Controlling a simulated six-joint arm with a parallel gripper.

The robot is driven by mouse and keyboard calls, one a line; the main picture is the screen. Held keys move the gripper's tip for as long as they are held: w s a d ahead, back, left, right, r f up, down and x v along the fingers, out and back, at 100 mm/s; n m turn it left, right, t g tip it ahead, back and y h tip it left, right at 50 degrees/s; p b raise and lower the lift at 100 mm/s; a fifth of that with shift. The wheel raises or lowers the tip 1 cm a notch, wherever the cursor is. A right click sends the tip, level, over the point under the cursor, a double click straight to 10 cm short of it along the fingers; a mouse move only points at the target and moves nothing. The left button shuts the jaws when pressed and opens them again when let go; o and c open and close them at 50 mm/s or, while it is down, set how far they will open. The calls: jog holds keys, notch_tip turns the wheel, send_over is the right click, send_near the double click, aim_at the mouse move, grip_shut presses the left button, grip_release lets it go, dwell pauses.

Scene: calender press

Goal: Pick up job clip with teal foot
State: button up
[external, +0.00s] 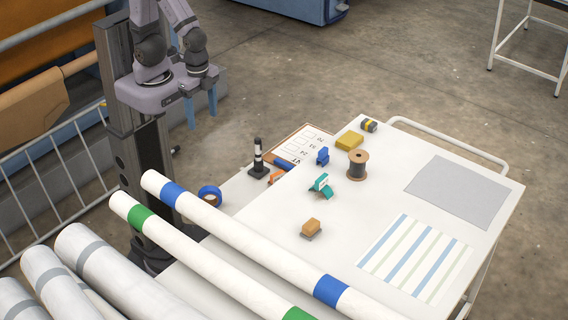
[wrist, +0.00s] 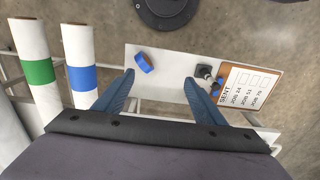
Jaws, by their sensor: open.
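The teal job clip (external: 321,184) with a white label and a teal foot sits on the white cart top, left of the wire spool. It does not show in the wrist view. My gripper (external: 202,119) is raised well to the left of the cart and far from the clip. Its two blue fingers are spread apart and empty. In the wrist view the open fingers (wrist: 159,77) point toward the lower white shelf with nothing between them.
A blue clip (external: 322,156), an orange clip with a grey foot (external: 311,228) and a wire spool (external: 358,165) stand near the teal clip. A yellow block (external: 349,140) lies behind. Long white rolls (external: 245,235) cross the front. A black-and-white post (external: 258,158) and blue tape (external: 210,193) stand left.

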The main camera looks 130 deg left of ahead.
aim_at(320, 177)
jog(key=w+a+f+t+b, duration=0.2)
jog(key=w+f+t+b, duration=0.1)
jog(key=w, duration=0.5)
jog(key=w+a+f+t+b, duration=0.3)
jog(key=w+f+t+b, duration=0.1)
jog(key=w+f+b, duration=0.2)
jog(key=w+a+f+t+y+b, duration=0.1)
jog(key=w+a+f+t+b, duration=0.2)
jog(key=w, duration=0.8)
jog(key=shift+w+a+f+t+b, duration=0.15)
jog(key=shift+f+t+b, duration=0.25)
jog(key=shift+f+b, duration=1.15)
jog(key=w+t+b, duration=0.1)
jog(key=b, duration=0.1)
jog(key=w+a+t+b, duration=0.1)
jog(key=b, duration=0.1)
jog(key=w+a+t+b, duration=0.1)
jog(key=w+t+b, duration=0.1)
jog(key=shift+w+r, duration=0.1)
jog(key=shift+r, duration=0.05)
jog(key=shift+w+a+r+t+b, duration=0.15)
jog(key=shift+w+a+t+b, duration=0.2)
jog(key=shift+t+b, duration=0.7)
jog(key=shift+w+a+r+t+h+b, duration=0.15)
jog(key=shift+r+t+h+b, duration=0.15)
jog(key=shift+r+t+b, duration=0.15)
jog(key=shift+w+p, duration=0.3)
jog(key=shift+w, duration=3.25)
jog(key=c, duration=1.1)
